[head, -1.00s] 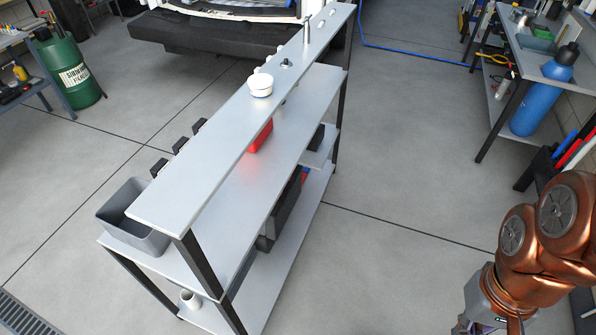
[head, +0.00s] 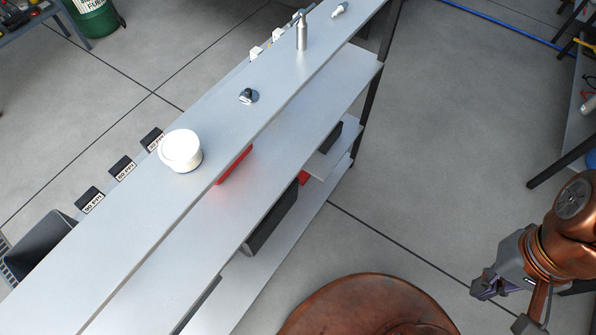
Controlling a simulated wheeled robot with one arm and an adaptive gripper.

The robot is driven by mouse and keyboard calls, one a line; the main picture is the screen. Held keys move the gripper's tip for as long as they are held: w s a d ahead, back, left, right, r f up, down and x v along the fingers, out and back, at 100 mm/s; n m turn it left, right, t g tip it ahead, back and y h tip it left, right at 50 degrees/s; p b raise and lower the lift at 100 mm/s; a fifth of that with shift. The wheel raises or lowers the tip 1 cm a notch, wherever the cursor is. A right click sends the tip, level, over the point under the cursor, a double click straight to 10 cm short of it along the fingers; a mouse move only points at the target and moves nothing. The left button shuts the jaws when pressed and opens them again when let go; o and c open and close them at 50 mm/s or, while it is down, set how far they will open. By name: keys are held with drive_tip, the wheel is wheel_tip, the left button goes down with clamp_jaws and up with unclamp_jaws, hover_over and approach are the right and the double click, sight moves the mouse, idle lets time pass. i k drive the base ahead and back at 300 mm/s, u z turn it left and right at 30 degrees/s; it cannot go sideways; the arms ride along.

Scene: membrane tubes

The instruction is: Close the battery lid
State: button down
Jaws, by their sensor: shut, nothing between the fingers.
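I cannot identify a battery or its lid for certain. A dark ribbed box (head: 270,218) stands on a lower shelf of the grey shelving unit, partly hidden by the boards above it; no lid can be made out on it. My gripper (head: 484,291) is at the lower right, over the floor, well apart from the shelving. It is shut and empty, and its tips are small in the view.
The top shelf (head: 110,235) bears a white round container (head: 181,150), a small dark knob (head: 248,96) and a metal cylinder (head: 302,32). A red object (head: 234,165) sits below. A grey bin (head: 45,243) is at left. Floor between shelving and gripper is clear.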

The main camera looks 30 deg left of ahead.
sight(259, 237)
drive_tip(key=i, duration=2.65)
drive_tip(key=z, duration=2.95)
drive_tip(key=k, duration=0.35)
drive_tip(key=z, duration=2.2)
